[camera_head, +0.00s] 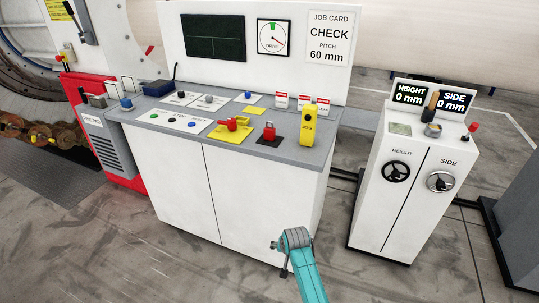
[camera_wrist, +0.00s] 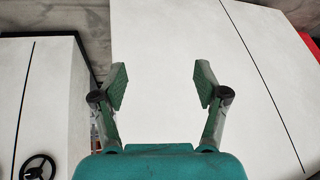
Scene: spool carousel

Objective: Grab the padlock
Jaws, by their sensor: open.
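A small red padlock (camera_head: 269,132) sits on a black square (camera_head: 271,141) near the front edge of the grey console top, right of the middle. My gripper (camera_head: 279,258) is low in front of the white console cabinet, well below the padlock and apart from it. In the wrist view my gripper (camera_wrist: 160,85) has its two fingers spread wide with nothing between them. It faces the white cabinet front, and the padlock is not visible in that view.
A red-handled switch (camera_head: 233,123) on a yellow plate stands left of the padlock, and a yellow JOG pendant (camera_head: 308,125) stands close on its right. Push buttons and red tags lie behind. A white cabinet with handwheels (camera_head: 397,172) stands to the right across a floor gap.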

